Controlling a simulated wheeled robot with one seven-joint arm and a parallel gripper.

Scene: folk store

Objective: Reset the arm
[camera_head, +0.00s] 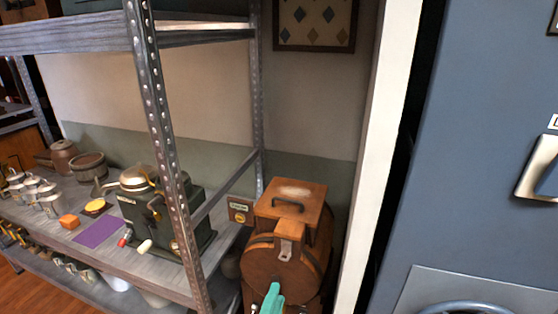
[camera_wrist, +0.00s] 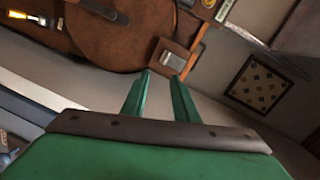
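My gripper (camera_wrist: 163,84) shows in the wrist view as two green fingers with a gap between them, and nothing is held in the gap. In the head view my green gripper (camera_head: 272,298) shows at the bottom edge, in front of the round wooden face of a brown barrel-like machine (camera_head: 283,263). The machine also fills the upper left of the wrist view (camera_wrist: 105,45). I cannot tell how far my gripper is from it.
A metal shelf (camera_head: 140,262) at left holds a dark green machine (camera_head: 187,224), a purple mat (camera_head: 99,232), an orange block (camera_head: 69,221) and several metal cups. A shelf post (camera_head: 165,140) stands in front. A blue cabinet (camera_head: 470,150) is at right.

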